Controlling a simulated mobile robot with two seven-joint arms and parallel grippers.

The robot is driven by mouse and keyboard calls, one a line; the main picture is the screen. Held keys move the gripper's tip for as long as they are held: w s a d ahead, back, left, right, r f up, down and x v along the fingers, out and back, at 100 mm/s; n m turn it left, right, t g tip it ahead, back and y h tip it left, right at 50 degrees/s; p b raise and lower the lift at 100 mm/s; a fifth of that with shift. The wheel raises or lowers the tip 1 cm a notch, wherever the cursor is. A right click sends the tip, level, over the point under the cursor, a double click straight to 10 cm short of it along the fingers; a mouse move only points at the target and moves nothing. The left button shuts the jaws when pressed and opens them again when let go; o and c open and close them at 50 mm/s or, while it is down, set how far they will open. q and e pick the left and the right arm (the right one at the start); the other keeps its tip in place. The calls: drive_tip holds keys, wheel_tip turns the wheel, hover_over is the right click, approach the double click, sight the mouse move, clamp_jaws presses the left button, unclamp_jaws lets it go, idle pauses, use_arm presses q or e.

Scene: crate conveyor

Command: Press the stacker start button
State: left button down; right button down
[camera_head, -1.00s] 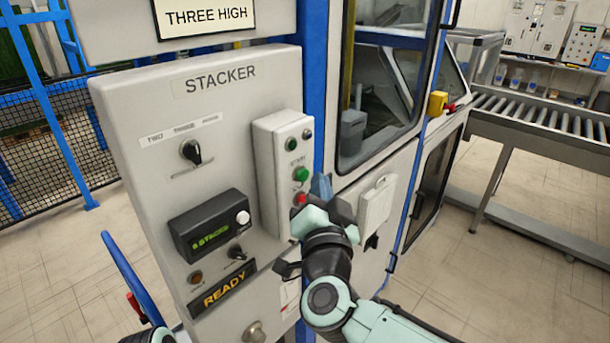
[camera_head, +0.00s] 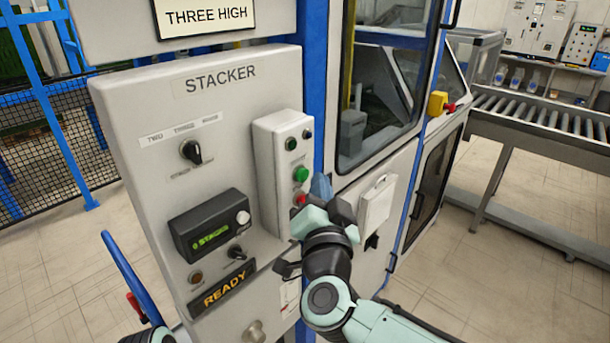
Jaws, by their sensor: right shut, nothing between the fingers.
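The grey stacker panel (camera_head: 130,108) fills the left middle of the head view. On its right side is a raised pale button box (camera_head: 266,160). The box carries a bright green button (camera_head: 301,174), a darker green one (camera_head: 291,143) above it and a red button (camera_head: 300,199) below. My right gripper (camera_head: 318,196) is shut and empty, just right of the red button and a little below the green one. Whether it touches the box cannot be told. My left gripper is not in view; part of my left arm shows at the bottom left.
The panel also has a selector knob (camera_head: 191,152), a dark display (camera_head: 209,225) and a READY sign (camera_head: 223,285). A blue frame post (camera_head: 312,75) and a windowed cabinet stand to the right. A roller conveyor (camera_head: 545,118) runs at the far right. A mesh fence (camera_head: 60,160) stands at the left.

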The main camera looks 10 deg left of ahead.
drive_tip(key=shift+a, duration=0.1)
idle(0.5)
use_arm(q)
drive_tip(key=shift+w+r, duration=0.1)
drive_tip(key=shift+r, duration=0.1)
use_arm(e)
drive_tip(key=shift+w+a, duration=0.25)
drive_tip(key=shift+w, duration=0.05)
